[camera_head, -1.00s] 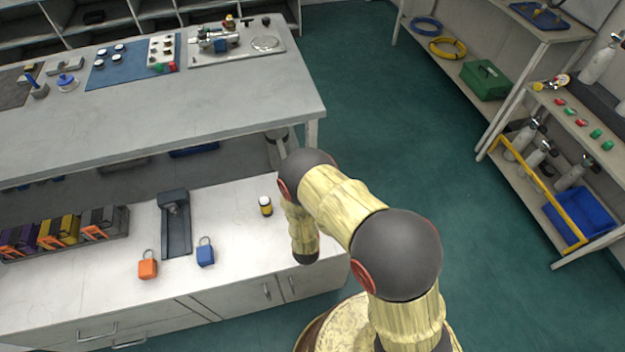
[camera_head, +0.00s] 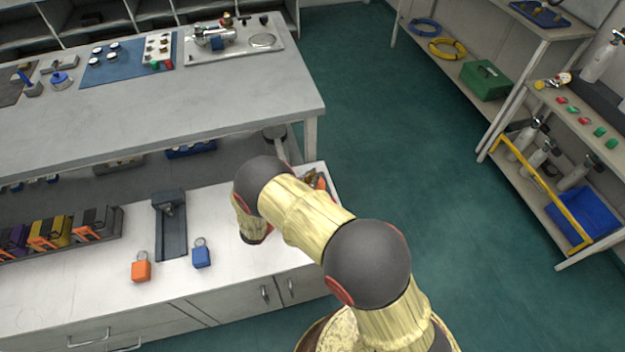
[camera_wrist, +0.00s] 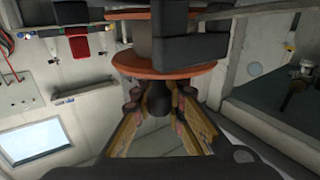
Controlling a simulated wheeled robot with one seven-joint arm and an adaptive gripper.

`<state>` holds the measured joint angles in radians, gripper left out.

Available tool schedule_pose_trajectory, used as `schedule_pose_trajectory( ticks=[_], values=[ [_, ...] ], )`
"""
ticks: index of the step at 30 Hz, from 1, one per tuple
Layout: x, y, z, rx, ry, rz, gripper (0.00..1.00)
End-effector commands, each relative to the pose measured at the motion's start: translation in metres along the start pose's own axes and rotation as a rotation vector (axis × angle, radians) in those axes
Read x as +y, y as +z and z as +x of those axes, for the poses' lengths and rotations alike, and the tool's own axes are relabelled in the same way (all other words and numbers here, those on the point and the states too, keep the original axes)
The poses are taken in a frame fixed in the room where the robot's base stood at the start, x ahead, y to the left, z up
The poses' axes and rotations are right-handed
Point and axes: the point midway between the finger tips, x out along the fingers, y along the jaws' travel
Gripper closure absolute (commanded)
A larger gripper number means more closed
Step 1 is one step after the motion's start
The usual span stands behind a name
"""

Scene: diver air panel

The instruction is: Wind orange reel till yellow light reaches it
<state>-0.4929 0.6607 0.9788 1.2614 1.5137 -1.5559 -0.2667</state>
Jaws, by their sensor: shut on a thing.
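The orange reel (camera_wrist: 165,67) fills the top middle of the wrist view, with two orange round flanges and a dark core between them. My gripper (camera_wrist: 158,103) is just below the lower flange in that picture, its two yellowish fingers closed around a dark knob (camera_wrist: 158,95) beside the flange. Dark blocks cover part of the reel. In the head view, a small orange patch (camera_head: 319,182) shows behind my arm at the right end of the low counter; I cannot tell whether it is the reel. I cannot make out a yellow light in either current view.
The low counter (camera_head: 85,305) holds an orange padlock (camera_head: 141,271), a blue padlock (camera_head: 201,257) and a dark stand (camera_head: 170,230). The grey table (camera_head: 210,110) overhangs behind. Shelves (camera_head: 520,190) with cylinders stand at right; the green floor (camera_head: 390,150) between is clear.

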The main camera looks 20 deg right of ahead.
Motion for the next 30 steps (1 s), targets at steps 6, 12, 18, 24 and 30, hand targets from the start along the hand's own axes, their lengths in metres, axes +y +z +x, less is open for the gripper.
schedule_pose_trajectory(
  ticks=[6, 12, 18, 24, 30],
  values=[
    [0.0011, 0.0002, 0.0011, 0.0, 0.021, -0.001, 1.0],
    [0.0014, 0.0, 0.0013, 0.0, 0.022, -0.001, 1.0],
    [0.0015, -0.0001, 0.0012, 0.0, 0.022, -0.001, 0.83],
    [0.001, -0.0002, 0.0008, 0.0, 0.02, -0.001, 0.72],
    [0.0007, -0.0002, 0.0005, 0.0, 0.019, 0.0, 0.69]
  ],
)
